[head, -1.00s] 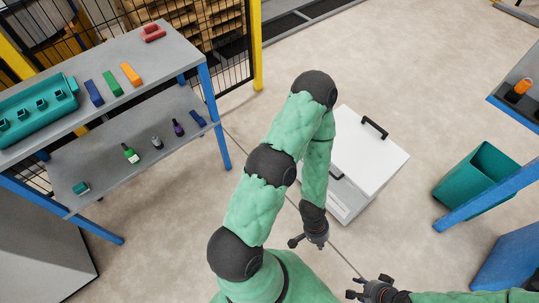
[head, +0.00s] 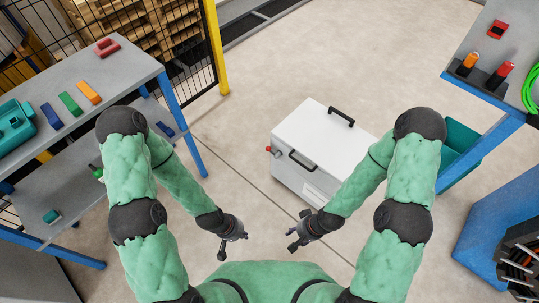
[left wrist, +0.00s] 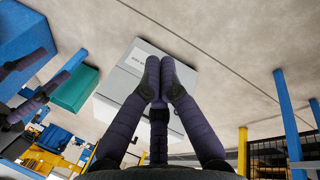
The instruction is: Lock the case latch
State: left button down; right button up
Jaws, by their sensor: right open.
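The case (head: 325,150) is a white box with a closed-looking lid and black handles, standing on the floor ahead. A red-tipped knob (head: 268,150) sticks out from its left side; it may be the latch, but its setting is too small to tell. My left gripper (head: 232,238) is in front of the case and to its left, empty, apart from it. In the left wrist view the fingertips (left wrist: 160,75) meet, with the case (left wrist: 113,88) behind them, partly hidden. My right gripper (head: 297,234) is open and empty, in front of the case; my right forearm hides its right front corner.
A grey shelf table (head: 130,70) with coloured blocks stands at the left. A teal bin (head: 461,140) stands right of the case, beside a blue-legged bench (head: 500,105). The floor between my grippers and the case is clear.

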aim_at(268, 149)
jog(key=i+l+z, duration=0.15)
jog(key=i+z, duration=0.15)
jog(key=i, duration=0.2)
jog(key=i+l+z, duration=0.1)
jog(key=i+z, duration=0.2)
jog(key=i, duration=0.2)
